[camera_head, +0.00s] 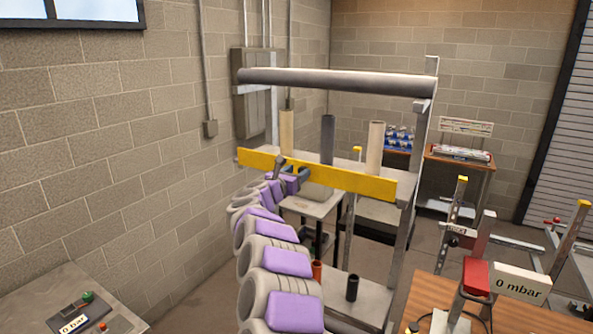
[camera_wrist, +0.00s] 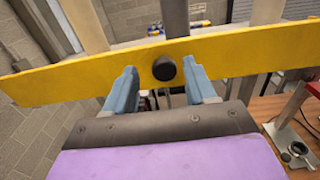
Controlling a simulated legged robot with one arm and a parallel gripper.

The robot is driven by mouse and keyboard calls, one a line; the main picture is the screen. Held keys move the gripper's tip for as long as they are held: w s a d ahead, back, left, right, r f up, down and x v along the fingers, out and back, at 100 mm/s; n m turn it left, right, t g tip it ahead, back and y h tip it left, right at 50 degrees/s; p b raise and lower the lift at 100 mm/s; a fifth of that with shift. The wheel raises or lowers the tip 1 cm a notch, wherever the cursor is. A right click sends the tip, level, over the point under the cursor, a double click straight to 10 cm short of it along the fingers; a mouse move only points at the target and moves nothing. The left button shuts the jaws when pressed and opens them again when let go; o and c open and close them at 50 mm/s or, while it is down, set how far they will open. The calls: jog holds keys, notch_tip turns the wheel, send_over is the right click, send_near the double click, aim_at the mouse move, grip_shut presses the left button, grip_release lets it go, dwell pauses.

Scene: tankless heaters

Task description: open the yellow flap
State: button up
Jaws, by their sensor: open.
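The yellow flap (camera_head: 330,176) is a long bar across the front of a metal rack in the head view. It spans the wrist view (camera_wrist: 240,52) from edge to edge, slightly slanted. A dark round knob (camera_wrist: 164,68) sits on its face near the middle. My gripper (camera_wrist: 160,80) is open, with one blue-grey finger on each side of the knob. Both fingertips overlap the flap in the picture; I cannot tell whether they touch it or the knob. In the head view my gripper (camera_head: 294,176) is small and partly hidden by my purple-and-grey arm.
Upright tubes (camera_head: 375,148) stand behind the flap, under a thick grey horizontal pipe (camera_head: 335,82). A wooden table (camera_head: 430,292) with a red fixture (camera_head: 475,276) is at right. A control panel (camera_head: 72,312) is at lower left, and a block wall (camera_head: 100,150) lies left.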

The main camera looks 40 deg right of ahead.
jog(key=shift+w+d+f, duration=0.1)
jog(key=shift+d+f, duration=0.05)
jog(key=shift+d, duration=0.5)
jog(key=shift+w+d+f, duration=0.1)
jog(key=shift+d, duration=0.55)
jog(key=shift+a+r, duration=0.1)
jog(key=shift+a, duration=0.25)
jog(key=shift+a+r, duration=0.1)
jog(key=shift+a, duration=0.35)
jog(key=c, duration=0.3)
jog(key=shift+s, duration=0.15)
grip_shut()
jog(key=shift+d, duration=0.1)
